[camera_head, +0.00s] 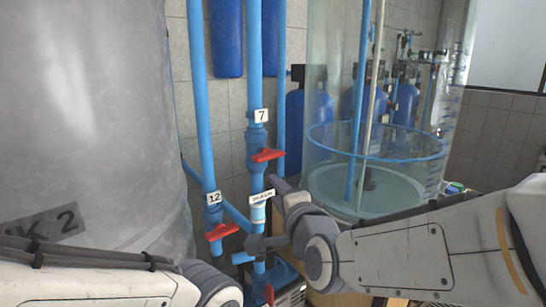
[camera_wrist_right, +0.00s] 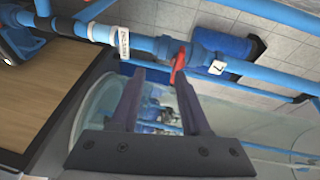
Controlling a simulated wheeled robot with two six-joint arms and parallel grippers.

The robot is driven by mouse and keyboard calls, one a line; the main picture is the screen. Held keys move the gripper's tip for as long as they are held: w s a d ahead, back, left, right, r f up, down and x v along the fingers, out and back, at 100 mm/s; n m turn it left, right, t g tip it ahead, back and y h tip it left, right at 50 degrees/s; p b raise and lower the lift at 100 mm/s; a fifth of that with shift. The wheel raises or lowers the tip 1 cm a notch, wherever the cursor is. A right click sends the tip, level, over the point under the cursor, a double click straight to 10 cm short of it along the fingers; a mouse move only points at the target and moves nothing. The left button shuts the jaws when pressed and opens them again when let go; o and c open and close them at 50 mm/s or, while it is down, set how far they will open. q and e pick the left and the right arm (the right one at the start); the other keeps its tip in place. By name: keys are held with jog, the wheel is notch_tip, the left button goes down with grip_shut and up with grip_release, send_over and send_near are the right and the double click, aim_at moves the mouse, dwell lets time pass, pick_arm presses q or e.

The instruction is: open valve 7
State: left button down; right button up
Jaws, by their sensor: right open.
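Valve 7 is on the middle vertical blue pipe. Its red handle (camera_head: 267,155) sits just below the white label "7" (camera_head: 261,116) and sticks out to the right. My right gripper (camera_head: 278,184) is just below and to the right of this handle, partly hidden by its own wrist. In the right wrist view, the open fingers (camera_wrist_right: 160,78) point at the pipe. The red handle (camera_wrist_right: 178,64) is near the tip of the right-hand finger there, with nothing gripped; contact cannot be told. The label "7" (camera_wrist_right: 217,67) is to its right. My left gripper is out of view.
A second red handle (camera_head: 221,232) is below label "12" (camera_head: 214,198), on the pipe to the left. Another red handle (camera_head: 269,293) is low down. A large grey tank (camera_head: 85,120) fills the left; a clear tank (camera_head: 330,150) stands behind my right arm.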

aim_at(271, 158)
jog(key=w+r+p, duration=0.1)
jog(key=w, duration=0.2)
jog(key=w+r+m+t+p, duration=0.1)
jog(key=w+p, duration=0.1)
jog(key=w, duration=0.1)
jog(key=w+r+m+p, duration=0.1)
jog(key=w, duration=0.3)
jog(key=shift+a+h, duration=0.3)
jog(key=shift+a, duration=0.1)
jog(key=shift+w+a+f+p, duration=0.15)
jog(key=shift+w+p, duration=0.15)
jog(key=shift+w, duration=0.2)
grip_shut()
